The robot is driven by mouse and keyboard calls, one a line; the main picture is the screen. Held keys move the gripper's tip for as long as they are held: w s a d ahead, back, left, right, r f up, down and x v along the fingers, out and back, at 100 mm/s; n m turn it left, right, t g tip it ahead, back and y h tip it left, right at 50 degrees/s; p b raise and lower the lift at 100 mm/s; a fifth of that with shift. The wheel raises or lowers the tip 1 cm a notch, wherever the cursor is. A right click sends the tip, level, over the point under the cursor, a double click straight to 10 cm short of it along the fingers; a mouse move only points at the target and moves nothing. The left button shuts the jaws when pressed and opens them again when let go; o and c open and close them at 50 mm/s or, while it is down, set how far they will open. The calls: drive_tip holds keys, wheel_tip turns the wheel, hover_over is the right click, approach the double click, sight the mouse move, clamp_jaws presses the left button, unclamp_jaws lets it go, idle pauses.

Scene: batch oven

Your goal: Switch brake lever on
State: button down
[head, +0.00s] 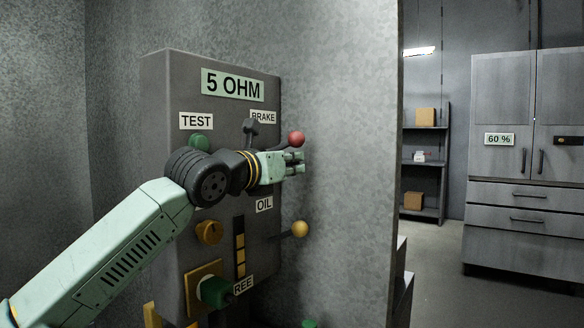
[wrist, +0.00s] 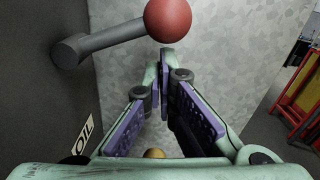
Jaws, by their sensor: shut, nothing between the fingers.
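The brake lever is a dark rod with a red ball (head: 296,138) at its end, near the BRAKE label (head: 263,117) on the grey control panel (head: 160,90). The lever sticks out past the panel's right edge. My gripper (head: 299,163) is just below the red ball in the head view. In the wrist view the red ball (wrist: 168,20) is at the top, beyond the fingertips of my gripper (wrist: 160,58). The fingers are together and empty. I cannot tell whether they touch the ball. My arm hides part of the panel's middle.
A yellow-ball lever (head: 300,229) sticks out below, near the OIL label (head: 264,204). A green button (head: 199,142), an orange knob (head: 209,232) and a green knob (head: 214,291) are on the panel. Cabinets (head: 520,120) and a shelf (head: 425,158) stand at the right, with open floor before them.

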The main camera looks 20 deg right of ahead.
drive_tip(key=shift+a+r, duration=0.1)
drive_tip(key=shift+r, duration=0.2)
drive_tip(key=shift+a+r+n+b, duration=0.2)
drive_tip(key=shift+r+n+b, duration=0.6)
drive_tip(key=shift+r+b, duration=0.25)
drive_tip(key=shift+f, duration=0.1)
